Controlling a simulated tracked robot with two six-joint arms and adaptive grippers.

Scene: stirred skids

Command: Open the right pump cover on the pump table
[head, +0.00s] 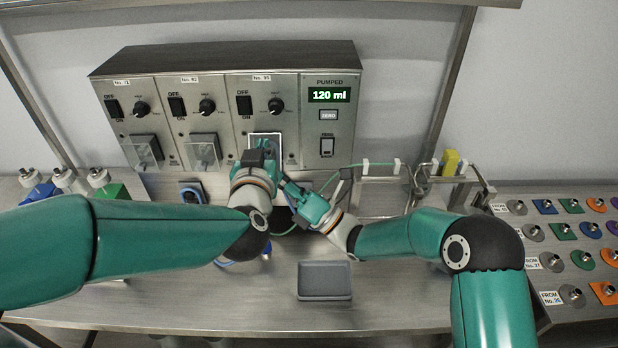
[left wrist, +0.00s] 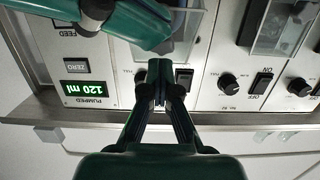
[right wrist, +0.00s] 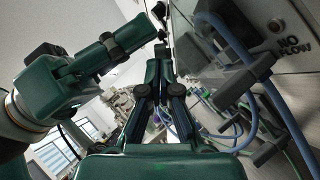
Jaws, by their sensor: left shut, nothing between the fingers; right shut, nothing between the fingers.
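The right pump cover (head: 277,146) is a small clear cover below the No. 95 knob on the metal pump box (head: 205,62). In the head view its pale edge shows around my left gripper (head: 263,143), which hides most of it. I cannot tell how far the cover stands open. My left gripper is shut and empty, pointing at the panel; its fingertips show in the left wrist view (left wrist: 158,72). My right gripper (head: 286,186) is shut and empty, just below and right of the left one. In the left wrist view it crosses in front of the pump panel.
The left cover (head: 145,152) and middle cover (head: 203,150) tilt outward at the bottom. A grey tray (head: 325,281) lies on the pump table (head: 230,306). Blue tubing (right wrist: 235,45) runs close to my right gripper. A board of coloured plugs (head: 560,245) stands at right.

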